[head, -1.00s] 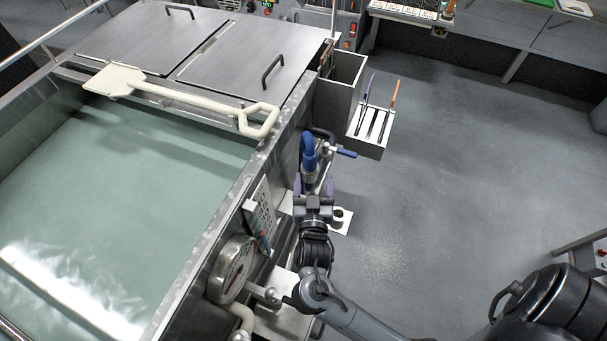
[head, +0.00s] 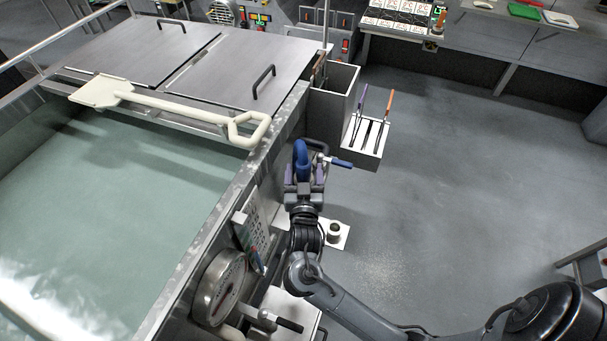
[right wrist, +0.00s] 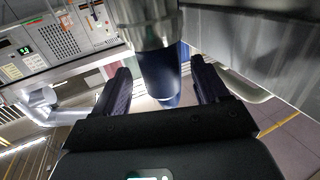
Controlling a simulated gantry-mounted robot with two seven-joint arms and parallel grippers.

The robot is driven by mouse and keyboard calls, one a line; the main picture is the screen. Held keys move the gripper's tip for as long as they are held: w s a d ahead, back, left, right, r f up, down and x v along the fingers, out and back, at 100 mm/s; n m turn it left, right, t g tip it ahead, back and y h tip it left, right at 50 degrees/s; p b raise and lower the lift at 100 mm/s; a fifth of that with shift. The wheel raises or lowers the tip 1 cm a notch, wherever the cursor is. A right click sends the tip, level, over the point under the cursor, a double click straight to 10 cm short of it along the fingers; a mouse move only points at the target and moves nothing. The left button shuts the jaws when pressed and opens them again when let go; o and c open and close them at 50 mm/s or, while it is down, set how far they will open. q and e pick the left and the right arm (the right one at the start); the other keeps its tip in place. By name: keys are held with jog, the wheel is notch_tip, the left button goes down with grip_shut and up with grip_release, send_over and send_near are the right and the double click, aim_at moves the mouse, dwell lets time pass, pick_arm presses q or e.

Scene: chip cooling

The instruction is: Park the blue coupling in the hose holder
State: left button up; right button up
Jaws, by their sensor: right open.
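The blue coupling (head: 301,162), with a curved blue top, stands beside the tank's right wall in the head view. A blue-handled valve (head: 338,162) is just right of it. My right gripper (head: 305,174) is open at the coupling, its two dark purple fingers on either side. In the right wrist view, a blue cylinder (right wrist: 160,75) under a grey metal collar (right wrist: 148,28) lies between the open fingers (right wrist: 160,88); a gap shows on each side. I cannot clearly make out the hose holder. My left gripper is not in view.
A tool rack (head: 366,135) stands beyond the coupling.

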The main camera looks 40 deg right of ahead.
aim_at(303, 162)
jog(key=shift+b+x, duration=0.3)
jog(key=shift+x, duration=1.65)
jog(key=shift+a, duration=0.1)
jog(key=shift+r, duration=0.1)
jog(key=c, duration=1.3)
